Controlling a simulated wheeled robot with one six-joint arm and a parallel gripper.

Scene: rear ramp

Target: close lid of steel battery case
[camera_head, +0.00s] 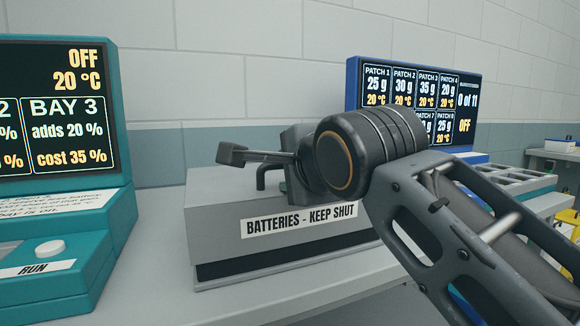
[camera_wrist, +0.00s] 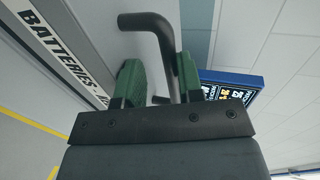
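The grey steel battery case (camera_head: 220,238) stands on the bench, labelled "BATTERIES - KEEP SHUT". Its top looks flat and level; a dark band runs low along its front, and I cannot tell whether this is a gap. A bent black handle (camera_head: 264,176) rises from the top. In the wrist view the handle (camera_wrist: 152,22) passes between the green fingers of my gripper (camera_wrist: 158,75). The fingers are apart, with a gap on the left of the bar; the bar is close to the right finger, and contact is unclear.
A teal console (camera_head: 105,210) with a RUN button stands close on the left. A blue-framed patch display (camera_head: 353,75) is behind my wrist, with a grey slotted tray (camera_head: 500,180) to the right. The wall is behind the case; a little bare bench (camera_head: 340,300) shows in front.

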